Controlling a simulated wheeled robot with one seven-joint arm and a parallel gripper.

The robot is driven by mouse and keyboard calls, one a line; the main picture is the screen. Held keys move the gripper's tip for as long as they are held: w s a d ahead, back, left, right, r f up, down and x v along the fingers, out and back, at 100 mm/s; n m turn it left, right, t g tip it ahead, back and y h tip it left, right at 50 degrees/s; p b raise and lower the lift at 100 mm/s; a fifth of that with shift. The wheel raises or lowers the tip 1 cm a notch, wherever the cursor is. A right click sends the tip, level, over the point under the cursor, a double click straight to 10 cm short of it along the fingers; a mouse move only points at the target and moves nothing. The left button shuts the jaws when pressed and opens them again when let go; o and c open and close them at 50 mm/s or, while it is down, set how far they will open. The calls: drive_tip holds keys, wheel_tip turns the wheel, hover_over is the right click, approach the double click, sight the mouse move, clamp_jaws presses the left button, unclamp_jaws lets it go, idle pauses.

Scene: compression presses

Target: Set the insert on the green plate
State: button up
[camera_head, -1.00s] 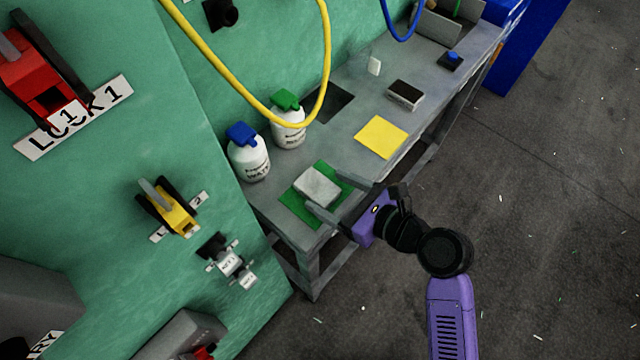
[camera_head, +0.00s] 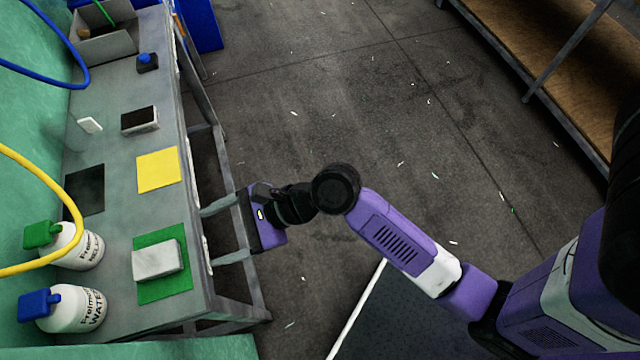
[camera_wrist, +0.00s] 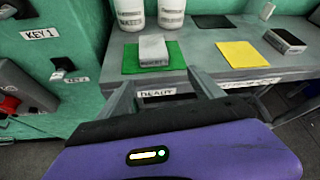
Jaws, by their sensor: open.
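The insert, a pale grey block (camera_head: 155,260), lies on the green plate (camera_head: 177,287) near the front edge of the bench. Green shows around it on several sides. The block (camera_wrist: 153,48) and the green plate (camera_wrist: 130,64) also show in the wrist view, ahead of my fingers. My gripper (camera_head: 208,236) is open and empty, at the bench's front edge, to the right of the block and apart from it. In the wrist view its two fingers (camera_wrist: 165,88) stand wide apart with nothing between them.
A yellow plate (camera_head: 158,170) and a dark-topped box (camera_head: 140,120) lie farther along the bench (camera_head: 115,215). Two white bottles, one green-capped (camera_head: 78,248) and one blue-capped (camera_head: 75,310), stand behind the block. A dark square (camera_head: 85,190) lies near the wall.

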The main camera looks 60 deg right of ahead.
drive_tip(key=s+d+f+n+t+h, duration=0.3)
drive_tip(key=s+d+n+h, duration=0.4)
drive_tip(key=s+d+n, duration=0.45)
drive_tip(key=s+r+n+t+h, duration=0.2)
drive_tip(key=s+r+n, duration=0.9)
drive_tip(key=s+n, duration=0.1)
drive_tip(key=shift+d+n+t, duration=0.2)
drive_tip(key=shift+n+t, duration=0.2)
drive_tip(key=shift+n, duration=0.05)
drive_tip(key=shift+r, duration=0.1)
